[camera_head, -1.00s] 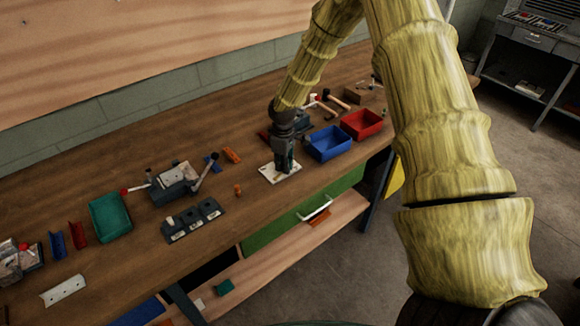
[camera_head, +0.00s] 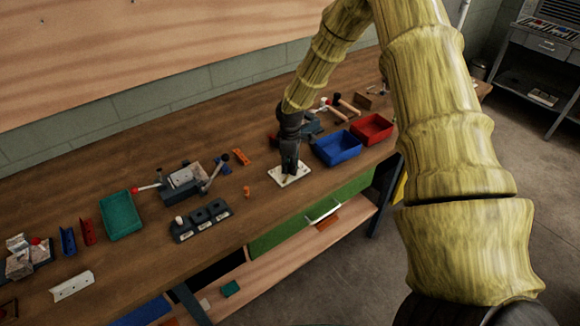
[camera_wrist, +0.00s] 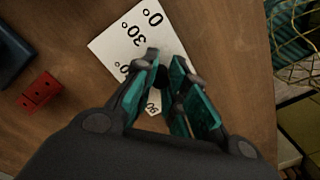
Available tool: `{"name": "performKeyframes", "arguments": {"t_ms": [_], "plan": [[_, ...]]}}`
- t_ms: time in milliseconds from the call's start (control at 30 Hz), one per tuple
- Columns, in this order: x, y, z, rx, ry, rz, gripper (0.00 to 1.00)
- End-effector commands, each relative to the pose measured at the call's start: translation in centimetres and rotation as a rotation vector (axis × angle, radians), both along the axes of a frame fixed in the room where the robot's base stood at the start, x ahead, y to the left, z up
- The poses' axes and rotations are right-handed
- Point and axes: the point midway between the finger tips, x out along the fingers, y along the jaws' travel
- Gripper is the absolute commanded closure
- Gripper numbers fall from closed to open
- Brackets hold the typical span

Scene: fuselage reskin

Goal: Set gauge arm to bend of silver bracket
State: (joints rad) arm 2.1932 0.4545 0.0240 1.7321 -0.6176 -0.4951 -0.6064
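The white gauge plate (camera_head: 289,176) lies on the bench near its front edge. In the wrist view the plate (camera_wrist: 125,40) shows angle marks including 0°, 30° and 90. My gripper (camera_wrist: 165,62) points down over the plate, its teal fingers a little apart. A small dark part shows between them; I cannot tell whether it is the gauge arm or whether the fingers grip it. The gauge arm is otherwise hidden. In the head view my gripper (camera_head: 290,166) stands over the plate. A pale silver angled bracket (camera_head: 72,286) lies at the bench's lower left.
Blue (camera_head: 338,149) and red (camera_head: 371,129) bins stand right of the plate. A small orange piece (camera_head: 247,191) and a dark three-part block (camera_head: 201,222) lie left of it. Farther left are a clamp fixture (camera_head: 184,183), a teal bin (camera_head: 121,215), and red and blue brackets (camera_head: 67,242).

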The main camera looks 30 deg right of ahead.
Motion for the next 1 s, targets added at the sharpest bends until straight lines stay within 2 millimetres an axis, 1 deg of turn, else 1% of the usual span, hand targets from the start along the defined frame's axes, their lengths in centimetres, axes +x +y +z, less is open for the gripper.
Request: {"name": "performKeyframes", "arguments": {"t_ms": [33, 100, 133, 433, 567, 667, 1000], "plan": [[0.2, -0.1, 0.1, -0.001, -0.004, 0.0, 0.77], [0.1, 0.0, 0.1, -0.001, -0.002, 0.0, 0.64], [0.1, 0.0, 0.1, -0.001, -0.002, 0.0, 0.63], [0.0, 0.0, 0.1, -0.001, -0.001, -0.001, 0.63], [0.1, 0.0, 0.8, 0.0, -0.001, -0.001, 0.63], [0.1, 0.0, 1.9, 0.0, -0.001, -0.001, 0.63], [0.1, -0.1, 7.5, 0.0, -0.003, 0.0, 0.63]]}}
